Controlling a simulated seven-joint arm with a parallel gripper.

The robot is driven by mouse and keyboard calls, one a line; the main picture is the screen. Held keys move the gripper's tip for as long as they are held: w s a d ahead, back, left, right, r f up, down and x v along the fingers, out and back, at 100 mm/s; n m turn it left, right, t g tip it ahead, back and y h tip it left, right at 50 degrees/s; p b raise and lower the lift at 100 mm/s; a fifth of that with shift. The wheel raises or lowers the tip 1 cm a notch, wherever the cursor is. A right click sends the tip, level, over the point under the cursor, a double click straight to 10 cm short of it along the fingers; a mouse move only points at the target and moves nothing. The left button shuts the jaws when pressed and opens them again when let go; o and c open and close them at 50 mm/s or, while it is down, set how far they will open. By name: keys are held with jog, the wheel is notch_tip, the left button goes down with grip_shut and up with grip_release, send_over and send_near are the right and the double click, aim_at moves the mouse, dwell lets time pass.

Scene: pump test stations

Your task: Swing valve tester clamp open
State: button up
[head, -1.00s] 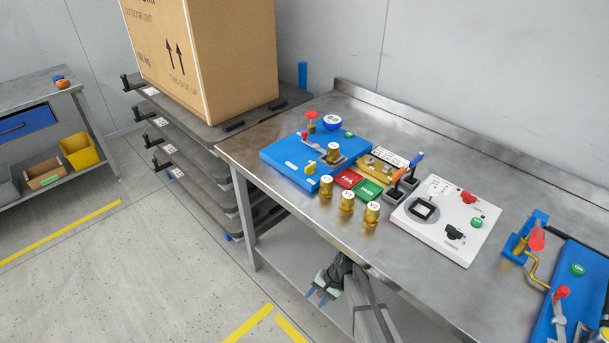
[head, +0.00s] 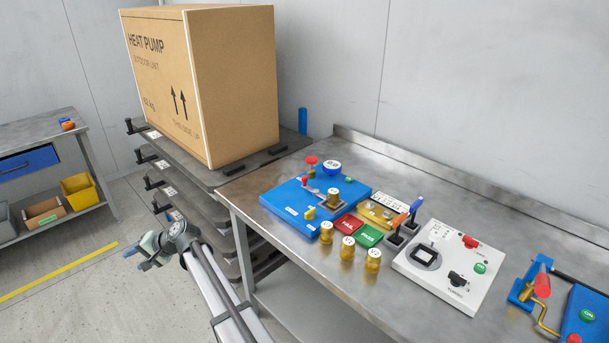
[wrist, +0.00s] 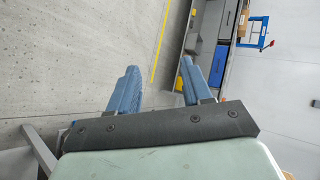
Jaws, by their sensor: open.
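The valve tester is most likely the blue station (head: 285,203) at the left end of the steel bench. On it are a metal clamp lever with a red tip (head: 305,181), a brass valve (head: 333,199) beside the lever, a round gauge (head: 332,167), a red knob (head: 311,161) and a yellow knob (head: 310,213). The clamp's exact position is too small to tell. My gripper (head: 146,254) is off the bench to the left, over the floor, well away from the tester. In the wrist view my gripper (wrist: 159,72) is open and empty.
Several brass valves (head: 348,248) stand before red FAIL (head: 347,225) and green PASS (head: 369,236) pads. A white panel (head: 445,270) and another blue station (head: 585,325) lie to the right. A heat pump carton (head: 235,90) stands on dark pallets (head: 235,175) behind my arm.

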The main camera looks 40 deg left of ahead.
jog(key=s+a+r+n+y, duration=0.1)
jog(key=s+a+r+y, duration=0.25)
jog(key=r, duration=0.85)
jog(key=s+a+r+y, duration=0.2)
jog(key=s+a+r, duration=0.15)
jog(key=r, duration=0.85)
jog(key=w+a+r+n+y, duration=0.1)
jog(key=w+r, duration=0.1)
jog(key=r, duration=0.4)
jog(key=w+a+r, duration=0.2)
jog(key=r, duration=0.4)
jog(key=w+f+t+h, duration=0.2)
jog(key=w+f+h, duration=0.2)
jog(key=w, duration=1.1)
jog(key=m+t+h, duration=0.6)
jog(key=m+h, duration=0.2)
jog(key=h, duration=0.3)
send_over(305, 177)
notch_tip(305, 177, down, 8)
notch_tip(305, 177, down, 13)
jog(key=shift+a+f, duration=0.15)
